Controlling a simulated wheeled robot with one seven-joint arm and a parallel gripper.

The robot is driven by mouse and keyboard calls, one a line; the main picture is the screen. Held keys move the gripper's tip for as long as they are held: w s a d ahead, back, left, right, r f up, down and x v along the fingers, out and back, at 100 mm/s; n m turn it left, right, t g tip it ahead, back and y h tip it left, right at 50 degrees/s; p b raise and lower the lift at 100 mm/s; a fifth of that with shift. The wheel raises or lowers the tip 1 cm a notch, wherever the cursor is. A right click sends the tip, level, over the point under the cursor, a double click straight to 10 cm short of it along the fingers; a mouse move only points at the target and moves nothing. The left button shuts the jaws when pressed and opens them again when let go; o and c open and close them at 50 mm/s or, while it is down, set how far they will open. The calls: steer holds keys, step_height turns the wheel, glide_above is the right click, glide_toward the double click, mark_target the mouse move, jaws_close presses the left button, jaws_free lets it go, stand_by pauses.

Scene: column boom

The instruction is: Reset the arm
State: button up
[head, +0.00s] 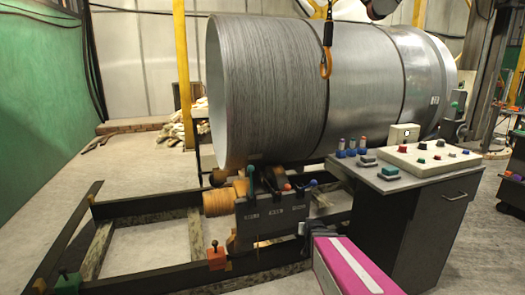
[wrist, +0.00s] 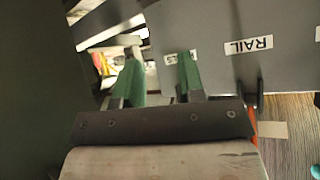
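My gripper (wrist: 157,68) shows in the wrist view with two green fingers spread apart. Nothing is held between them. A grey panel (wrist: 225,65) lies close beyond the fingers, with white labels; one reads RAIL and appears upside down. I cannot tell whether the right finger touches the panel. In the head view I cannot make out my gripper. A dark box with white labels (head: 272,222) stands below the large cylinder there, with small coloured knobs on top.
A large metal cylinder (head: 265,90) lies on rollers over a dark floor frame (head: 140,207). A yellow hook (head: 326,65) hangs before it. A control desk (head: 420,215) with buttons stands right. A pink-and-white block (head: 350,268) is near. Open floor (head: 50,215) lies left.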

steer(key=s+a+n+g, duration=0.1)
steer(key=s+g, duration=0.9)
steer(key=s, duration=0.8)
steer(key=shift+a+r+g, duration=0.25)
steer(key=shift+r+g, duration=0.05)
stand_by(0.7)
